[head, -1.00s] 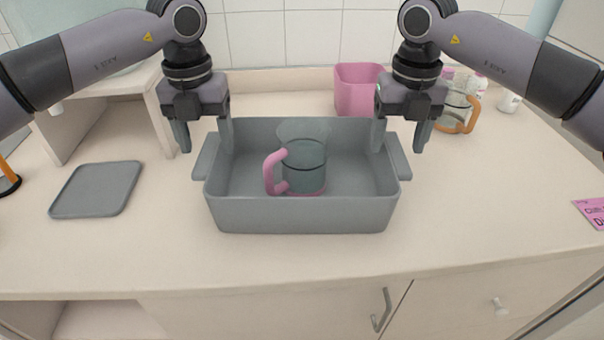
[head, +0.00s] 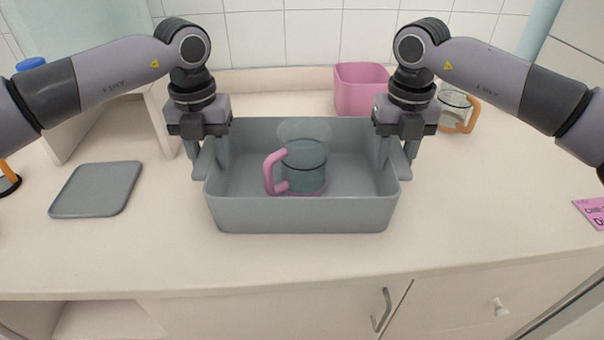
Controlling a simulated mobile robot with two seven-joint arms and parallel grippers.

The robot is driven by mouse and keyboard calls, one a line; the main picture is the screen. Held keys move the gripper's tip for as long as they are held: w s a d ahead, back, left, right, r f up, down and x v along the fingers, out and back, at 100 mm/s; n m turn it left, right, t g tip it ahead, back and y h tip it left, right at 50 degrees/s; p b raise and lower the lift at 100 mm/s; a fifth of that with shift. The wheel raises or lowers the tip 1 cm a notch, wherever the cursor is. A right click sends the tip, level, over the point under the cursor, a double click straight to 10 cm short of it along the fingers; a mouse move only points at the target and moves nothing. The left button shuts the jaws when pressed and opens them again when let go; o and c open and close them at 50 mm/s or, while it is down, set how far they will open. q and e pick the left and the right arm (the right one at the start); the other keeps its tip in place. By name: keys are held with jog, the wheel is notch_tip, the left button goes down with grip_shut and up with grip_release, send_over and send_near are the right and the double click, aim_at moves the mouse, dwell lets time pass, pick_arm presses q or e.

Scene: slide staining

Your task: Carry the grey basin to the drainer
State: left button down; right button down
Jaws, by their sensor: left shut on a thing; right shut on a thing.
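The grey basin (head: 302,214) stands on the counter in the middle of the head view, with a flat handle at each side. A clear glass jug with a pink handle (head: 272,174) stands inside it. My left gripper (head: 208,165) is shut on the basin's left handle, one finger inside the wall. My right gripper (head: 398,165) is shut on the right handle in the same way. The basin looks level; I cannot see any gap under it. I cannot make out anything that is clearly a drainer.
A flat grey tray (head: 96,189) with a low rim lies at the left. A pink container (head: 360,90) stands behind the basin. A glass jug with an orange handle (head: 458,110) stands at the back right. The counter right of the basin is clear up to a pink card (head: 592,212).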

pick_arm(q)
jog(key=shift+r, duration=0.25)
pick_arm(e)
jog(key=shift+r, duration=0.25)
